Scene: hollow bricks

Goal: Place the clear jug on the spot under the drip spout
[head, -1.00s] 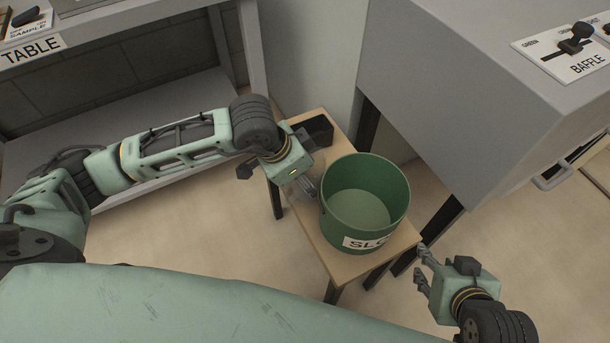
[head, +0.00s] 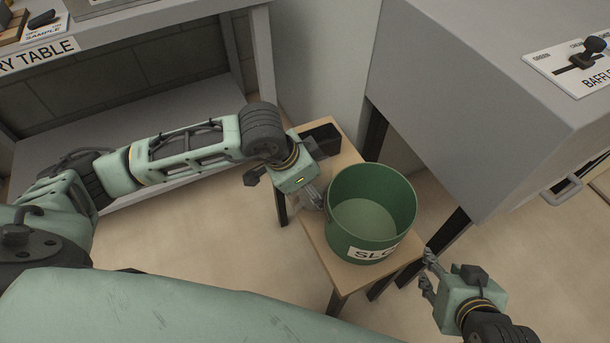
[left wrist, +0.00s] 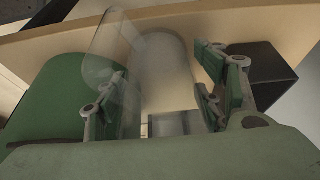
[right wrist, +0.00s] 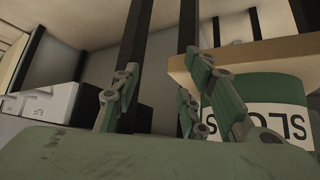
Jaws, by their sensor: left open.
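The clear jug (left wrist: 168,75) stands on a small wooden stand and is see-through and hard to outline. In the left wrist view it lies between the two spread fingers of my left gripper (left wrist: 160,100). In the head view my left gripper (head: 318,196) is low beside the green bucket and largely hides the jug. Its fingers are apart; I cannot tell whether either one touches the jug. My right gripper (head: 428,272) is open and empty, in front of the stand's right corner. I cannot make out the drip spout or the spot under it.
The green bucket (head: 371,243), labelled "SLO...", stands on the stand (head: 350,277) close to my left gripper. A dark box (head: 322,137) sits at the stand's back. A grey cabinet with a baffle lever (head: 592,48) rises at right. A grey table (head: 150,30) is at left.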

